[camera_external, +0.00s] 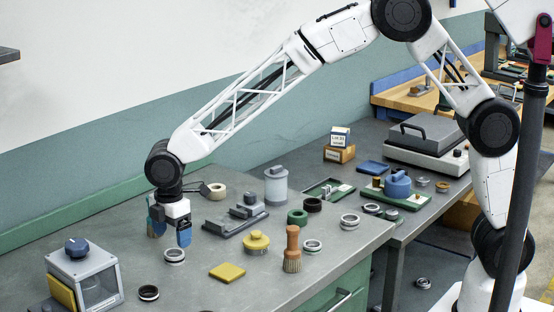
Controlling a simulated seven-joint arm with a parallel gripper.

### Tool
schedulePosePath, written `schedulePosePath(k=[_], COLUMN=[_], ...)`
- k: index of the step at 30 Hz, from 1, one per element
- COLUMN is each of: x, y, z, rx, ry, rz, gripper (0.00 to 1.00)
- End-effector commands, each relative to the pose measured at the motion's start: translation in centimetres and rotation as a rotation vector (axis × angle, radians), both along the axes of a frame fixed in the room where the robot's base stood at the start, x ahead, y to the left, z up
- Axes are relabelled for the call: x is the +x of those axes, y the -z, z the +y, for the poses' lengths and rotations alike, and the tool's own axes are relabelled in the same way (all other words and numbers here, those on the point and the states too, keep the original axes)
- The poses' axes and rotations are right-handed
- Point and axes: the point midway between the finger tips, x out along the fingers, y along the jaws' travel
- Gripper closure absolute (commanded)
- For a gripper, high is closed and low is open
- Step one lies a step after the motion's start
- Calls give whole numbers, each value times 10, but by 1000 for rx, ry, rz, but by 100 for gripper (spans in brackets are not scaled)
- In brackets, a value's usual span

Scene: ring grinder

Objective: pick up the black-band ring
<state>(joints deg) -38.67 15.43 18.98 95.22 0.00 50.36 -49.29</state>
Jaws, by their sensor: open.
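My gripper (170,234) points down over the left part of the bench, with its blue fingers apart and nothing visible between them. A silvery ring (174,256) with a dark centre lies on the bench just in front of and below the fingers. A dark ring with a pale inner rim (148,293), which looks like the black-band ring, lies farther forward and left, apart from the gripper. Another dark ring (312,204) lies farther back to the right. The band colours are too small to tell for certain.
A grey box with a blue knob (83,272) stands at the front left. A yellow pad (227,272), a wooden-handled brush (292,252), a yellow knobbed piece (256,242) and a grey fixture (236,213) stand to the right. Bare bench surrounds the dark front ring.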

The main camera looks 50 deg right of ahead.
Motion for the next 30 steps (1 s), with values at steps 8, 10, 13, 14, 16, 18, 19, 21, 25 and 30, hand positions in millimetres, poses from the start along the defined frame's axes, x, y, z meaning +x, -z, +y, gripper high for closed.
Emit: schedulePosePath(k=[8, 10, 13, 14, 16, 18, 19, 21, 25, 30], x=[-1, -1, -1, -1, -1, -1, -1, -1, -1, -1], y=[15, 23, 35, 38, 45, 49, 51, 52, 52, 52], z=[-1, -2, -2, -2, -2, -2, -2, -2, -2, -2], rx=[-2, -2, -2, -2, -1, -1, -1, -1, 0, 0], ry=[0, 0, 0, 0, 0, 0, 0, 0, 0, 0], rz=[2, 2, 2, 2, 2, 1, 1, 1, 0, 0], gripper=[15, 15, 15, 15, 15, 15, 15, 15, 15, 15])
